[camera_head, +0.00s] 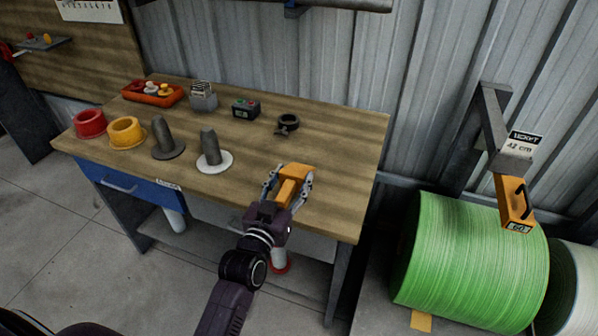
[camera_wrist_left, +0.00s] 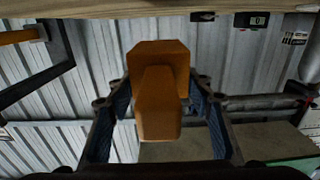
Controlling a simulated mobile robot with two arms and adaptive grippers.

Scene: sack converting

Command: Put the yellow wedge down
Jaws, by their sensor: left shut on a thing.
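The yellow wedge (camera_head: 296,181) is an orange-yellow block, held between the fingers of my left gripper (camera_head: 288,188). In the head view they show over the front right part of the wooden workbench (camera_head: 340,149). I cannot tell whether the wedge touches the bench top. In the left wrist view the wedge (camera_wrist_left: 158,103) sits between the two fingers, with its narrower part toward the camera. My left gripper is shut on it. My right gripper is not in view.
Red (camera_head: 90,124) and yellow (camera_head: 127,133) rings sit left. A green roll (camera_head: 470,262) stands right of the bench. The bench's right side has bare room.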

